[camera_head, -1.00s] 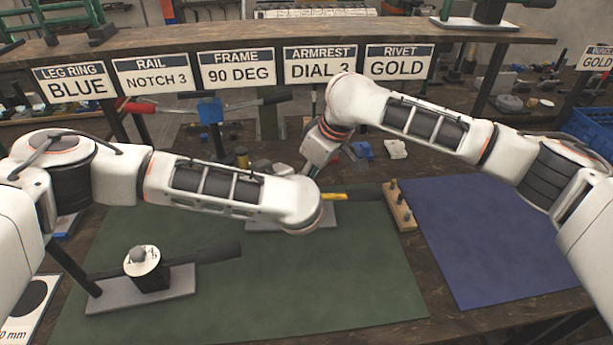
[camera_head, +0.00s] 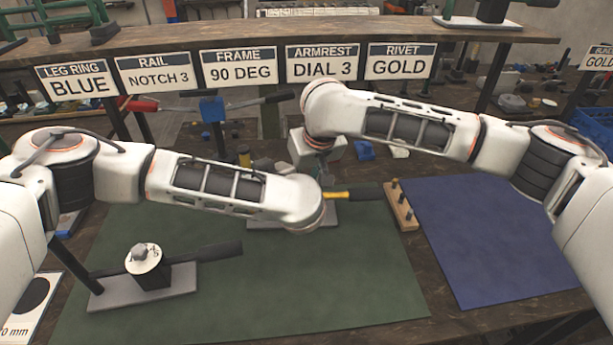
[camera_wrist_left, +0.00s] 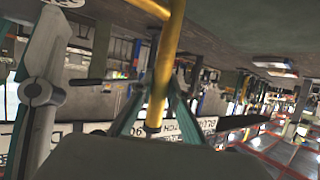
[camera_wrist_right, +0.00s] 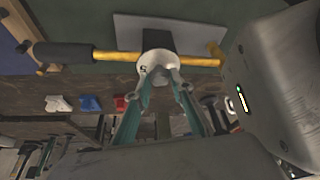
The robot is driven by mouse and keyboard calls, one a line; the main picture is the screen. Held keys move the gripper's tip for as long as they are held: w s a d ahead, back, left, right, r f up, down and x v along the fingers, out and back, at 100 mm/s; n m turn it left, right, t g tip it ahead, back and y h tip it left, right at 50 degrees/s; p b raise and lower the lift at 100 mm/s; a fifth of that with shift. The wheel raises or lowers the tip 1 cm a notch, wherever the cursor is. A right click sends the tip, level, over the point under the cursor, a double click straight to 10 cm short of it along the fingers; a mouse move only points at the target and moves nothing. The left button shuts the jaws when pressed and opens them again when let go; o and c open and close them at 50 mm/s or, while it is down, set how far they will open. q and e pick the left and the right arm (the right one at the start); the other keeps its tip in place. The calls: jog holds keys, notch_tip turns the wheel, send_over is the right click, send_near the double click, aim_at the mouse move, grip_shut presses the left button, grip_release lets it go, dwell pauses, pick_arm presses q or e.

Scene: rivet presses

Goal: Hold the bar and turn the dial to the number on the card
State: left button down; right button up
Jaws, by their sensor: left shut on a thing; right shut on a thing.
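The card "ARMREST DIAL 3" (camera_head: 322,64) hangs from the shelf edge. A yellow bar with a black grip (camera_wrist_right: 66,53) runs through a white numbered dial fixture (camera_wrist_right: 149,64); a 5 shows on its rim. In the head view its yellow part (camera_head: 336,195) and grey base (camera_head: 348,214) show behind my left wrist. My left gripper (camera_wrist_left: 158,95) is shut on the yellow bar (camera_wrist_left: 168,55). My right gripper (camera_wrist_right: 158,80) is shut on the grey dial knob (camera_wrist_right: 159,73). The dial's exact setting cannot be read.
A similar dial fixture with a black bar (camera_head: 147,262) stands at left on the green mat (camera_head: 270,295). A wooden peg block (camera_head: 401,207) lies beside the blue mat (camera_head: 490,240). Other cards hang along the shelf. My forearms nearly meet mid-table.

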dwell(0.3)
jog(key=o, duration=1.1)
jog(key=shift+r, duration=0.15)
jog(key=v, duration=1.1)
jog(key=shift+s+r, duration=0.25)
jog(key=shift+r, duration=0.1)
